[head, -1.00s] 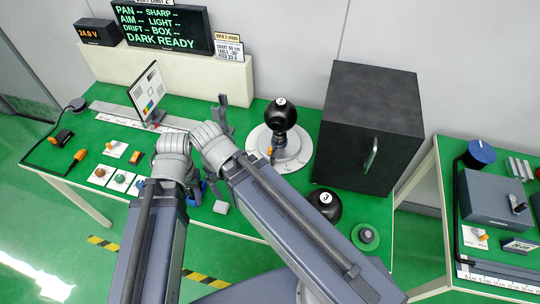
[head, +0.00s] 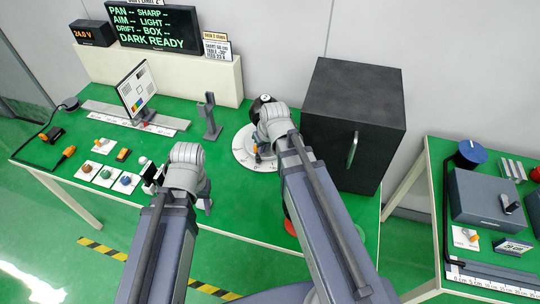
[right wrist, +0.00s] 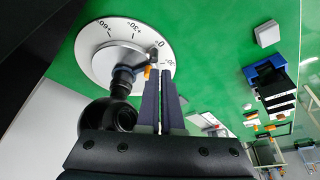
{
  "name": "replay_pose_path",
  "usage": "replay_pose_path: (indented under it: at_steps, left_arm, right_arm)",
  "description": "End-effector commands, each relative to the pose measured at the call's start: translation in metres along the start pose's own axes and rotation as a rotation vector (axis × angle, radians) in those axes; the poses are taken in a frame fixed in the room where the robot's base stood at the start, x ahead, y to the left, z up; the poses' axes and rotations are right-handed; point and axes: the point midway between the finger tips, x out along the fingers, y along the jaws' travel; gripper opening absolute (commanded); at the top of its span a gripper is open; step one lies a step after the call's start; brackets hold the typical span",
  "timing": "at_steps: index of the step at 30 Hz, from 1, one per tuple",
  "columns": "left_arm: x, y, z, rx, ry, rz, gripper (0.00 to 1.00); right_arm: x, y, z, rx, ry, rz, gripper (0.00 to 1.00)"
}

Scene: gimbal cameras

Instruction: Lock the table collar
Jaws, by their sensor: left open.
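The round table (head: 243,155) is a white dial with degree marks on the green bench. It fills the upper left of the right wrist view (right wrist: 92,65). Its collar (right wrist: 118,74) sits around the post, with an orange-tipped lever (right wrist: 147,73). A black ball-shaped camera (right wrist: 100,114) is mounted on the post. My right gripper (right wrist: 160,72) has its fingers together with a thin gap, tips by the lever; I cannot tell whether they touch it. My left gripper (head: 203,203) is open over the bench to the left, its fingers mostly hidden by the arm.
A large black box (head: 352,125) stands right of the dial. A grey stand (head: 209,115) and a test-chart panel (head: 136,90) stand behind. Small switch cards (head: 104,174) lie at left. A second bench (head: 440,165) is at right. Green surface between my arms is clear.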

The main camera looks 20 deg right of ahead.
Motion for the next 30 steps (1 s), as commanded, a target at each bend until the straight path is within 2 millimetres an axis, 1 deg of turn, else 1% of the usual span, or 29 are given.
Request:
replay_pose_path:
  at_steps: [1, 5, 14, 20, 26, 30]
  left_arm:
    - [0.003, 0.000, 0.000, 0.000, 0.000, 0.000, 0.50]
    - [0.004, 0.000, 0.000, 0.000, 0.000, 0.000, 0.50]
    - [0.003, 0.000, 0.000, 0.000, 0.000, 0.000, 0.50]
    - [0.008, 0.001, -0.001, 0.000, 0.000, 0.000, 0.50]
    - [0.025, 0.002, -0.002, 0.000, 0.000, 0.000, 0.50]
    - [0.043, 0.004, -0.003, 0.000, 0.000, 0.000, 0.50]
  right_arm:
    - [0.003, 0.008, -0.003, 0.008, 0.014, 0.003, 0.00]
    - [0.003, 0.016, -0.006, 0.015, 0.034, 0.006, 0.00]
    - [0.003, 0.015, -0.007, 0.014, 0.035, 0.006, 0.00]
    - [0.008, 0.015, -0.006, 0.014, 0.034, 0.006, 0.00]
    - [0.026, 0.016, -0.006, 0.014, 0.034, 0.006, 0.00]
    - [0.045, 0.016, -0.007, 0.014, 0.034, 0.006, 0.00]
